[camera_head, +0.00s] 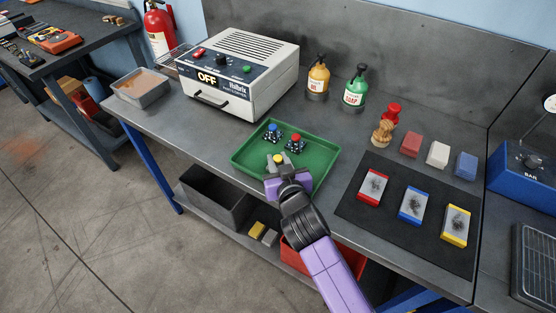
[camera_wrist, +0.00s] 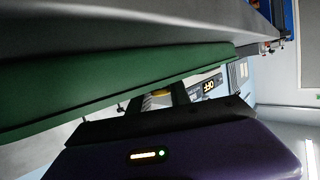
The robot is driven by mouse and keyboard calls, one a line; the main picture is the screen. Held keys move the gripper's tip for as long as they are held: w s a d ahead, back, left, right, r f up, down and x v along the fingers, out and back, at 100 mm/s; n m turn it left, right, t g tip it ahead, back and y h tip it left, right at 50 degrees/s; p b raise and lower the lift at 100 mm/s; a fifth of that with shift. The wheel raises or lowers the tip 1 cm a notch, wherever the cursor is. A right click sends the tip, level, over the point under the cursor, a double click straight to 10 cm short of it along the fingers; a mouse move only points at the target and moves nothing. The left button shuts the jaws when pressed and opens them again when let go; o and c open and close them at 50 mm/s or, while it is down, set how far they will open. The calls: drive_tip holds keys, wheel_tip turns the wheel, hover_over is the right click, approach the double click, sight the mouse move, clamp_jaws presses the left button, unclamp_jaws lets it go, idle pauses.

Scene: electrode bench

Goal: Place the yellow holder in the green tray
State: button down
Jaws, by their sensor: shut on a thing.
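The green tray (camera_head: 325,157) lies on the bench. A blue-topped holder (camera_head: 272,131) and a red-topped holder (camera_head: 295,141) stand in its far half. My gripper (camera_head: 278,162) is over the tray's near-left part, shut on the yellow holder (camera_head: 279,158). Only the yellow top shows; the fingers hide the rest, and I cannot tell whether its base touches the tray floor. In the wrist view the tray's green side (camera_wrist: 110,85) runs beside the fingers, with a bit of the yellow holder (camera_wrist: 160,93) between them.
An instrument reading OFF (camera_head: 235,75) stands behind the tray. Yellow (camera_head: 318,78) and green (camera_head: 355,88) bottles stand at the back. A black mat (camera_head: 390,225) with red, blue and yellow blocks lies to the right. A grey bin (camera_head: 140,92) is at the left. The tray's right side is clear.

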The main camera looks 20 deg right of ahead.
drive_tip(key=c, duration=1.6)
unclamp_jaws()
drive_tip(key=shift+f, duration=0.2)
drive_tip(key=o, duration=0.4)
drive_tip(key=shift+r, duration=0.1)
drive_tip(key=shift+r, duration=0.2)
drive_tip(key=shift+s+a, duration=0.1)
drive_tip(key=shift+s, duration=0.3)
drive_tip(key=b+v, duration=0.1)
drive_tip(key=v, duration=1)
drive_tip(key=shift+r+b, duration=0.1)
drive_tip(key=shift+b, duration=0.2)
drive_tip(key=shift+s, duration=0.1)
